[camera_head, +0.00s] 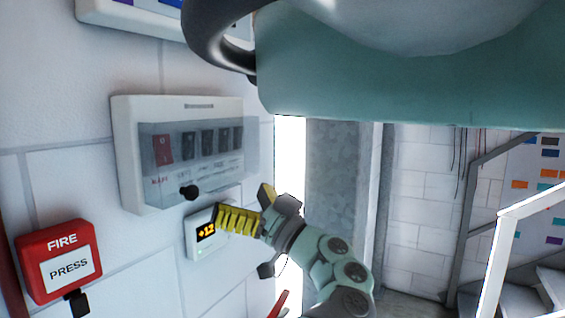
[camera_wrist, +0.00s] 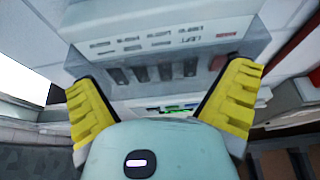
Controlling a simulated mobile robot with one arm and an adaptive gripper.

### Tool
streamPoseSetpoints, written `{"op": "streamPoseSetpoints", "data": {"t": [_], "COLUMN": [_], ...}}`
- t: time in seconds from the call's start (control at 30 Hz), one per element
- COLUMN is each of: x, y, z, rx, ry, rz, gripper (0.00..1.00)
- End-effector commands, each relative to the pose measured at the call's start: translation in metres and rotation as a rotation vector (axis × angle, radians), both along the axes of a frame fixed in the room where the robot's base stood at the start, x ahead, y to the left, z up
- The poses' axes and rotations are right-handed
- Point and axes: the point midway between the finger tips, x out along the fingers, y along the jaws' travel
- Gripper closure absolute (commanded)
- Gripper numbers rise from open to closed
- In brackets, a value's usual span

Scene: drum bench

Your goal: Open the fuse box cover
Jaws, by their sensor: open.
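The white fuse box (camera_head: 125,150) is mounted on the wall at left of centre in the head view. Its see-through grey cover (camera_head: 222,160) lies over a row of several switches, one red and the others dark. A black knob (camera_head: 189,192) is at the cover's lower edge. My gripper (camera_head: 248,206) is open and empty, with yellow fingers, just below and right of the cover. In the wrist view, the fuse box (camera_wrist: 165,28) appears upside down beyond my open fingers (camera_wrist: 160,88). The knob cannot be made out there.
A small white display unit (camera_head: 205,232) is on the wall below the box, close behind my fingers. A red fire press box (camera_head: 58,262) is at lower left. A stair rail (camera_head: 490,235) stands at right. A large pale green shape fills the upper right.

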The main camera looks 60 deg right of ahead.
Motion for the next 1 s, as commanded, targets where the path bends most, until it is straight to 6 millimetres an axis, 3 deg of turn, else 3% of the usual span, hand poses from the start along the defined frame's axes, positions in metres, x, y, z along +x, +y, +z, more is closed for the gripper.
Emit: {"op": "streamPoseSetpoints", "data": {"t": [0.3,0.63,1.0], "x": [0.034,0.037,0.037], "y": [0.004,0.003,0.003], "z": [0.017,0.016,0.016], "rx": [-0.002,-0.002,-0.001], "ry": [-0.003,-0.002,-0.003], "rz": [0.003,0.000,0.001], "gripper": [0.00,0.00,0.36]}}
